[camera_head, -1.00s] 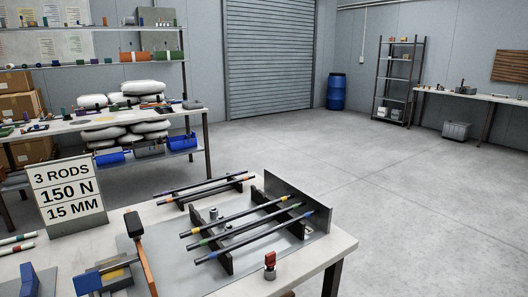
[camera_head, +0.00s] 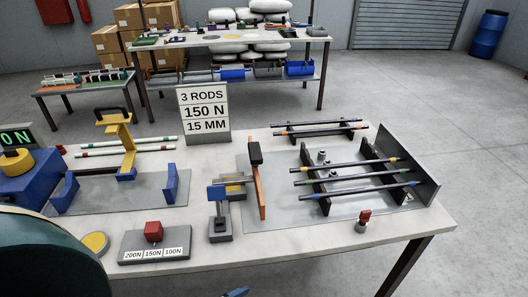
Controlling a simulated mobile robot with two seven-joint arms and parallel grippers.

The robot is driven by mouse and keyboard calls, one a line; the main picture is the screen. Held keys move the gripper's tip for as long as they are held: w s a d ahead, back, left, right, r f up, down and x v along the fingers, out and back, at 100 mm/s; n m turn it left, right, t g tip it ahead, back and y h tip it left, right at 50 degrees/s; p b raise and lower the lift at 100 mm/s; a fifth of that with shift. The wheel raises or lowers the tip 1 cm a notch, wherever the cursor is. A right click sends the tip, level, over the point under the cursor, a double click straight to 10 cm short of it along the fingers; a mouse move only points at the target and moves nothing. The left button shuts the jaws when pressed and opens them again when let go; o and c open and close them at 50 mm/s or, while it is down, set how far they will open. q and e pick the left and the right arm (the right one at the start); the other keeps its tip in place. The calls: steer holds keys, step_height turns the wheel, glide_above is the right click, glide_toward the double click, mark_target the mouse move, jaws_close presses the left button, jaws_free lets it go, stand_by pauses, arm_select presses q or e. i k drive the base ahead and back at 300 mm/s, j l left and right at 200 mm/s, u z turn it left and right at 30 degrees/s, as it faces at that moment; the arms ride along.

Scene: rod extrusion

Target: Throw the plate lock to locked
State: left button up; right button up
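Three dark rods with coloured bands (camera_head: 355,177) lie across black supports on a grey plate (camera_head: 270,215). An upright orange plate (camera_head: 258,192) with a black knob stands at their left end. Beside it is a small grey stand with a blue-topped lever (camera_head: 218,195). A small post with a red top (camera_head: 364,216) stands near the table's front edge. No label shows which of these is the plate lock, and I cannot tell its setting. Neither gripper can be made out. A small blue tip at the bottom edge is too cut off to identify.
A sign (camera_head: 204,113) reads 3 rods, 150 N, 15 mm. A red-knobbed selector box (camera_head: 154,240) is marked 200N, 150N, 100N. A yellow press (camera_head: 119,145) stands at the left. A large dark shape, perhaps my arm, covers the lower left corner.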

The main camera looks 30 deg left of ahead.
mark_target(217, 193)
steer(key=k+u, duration=0.1)
steer(key=u, duration=1.05)
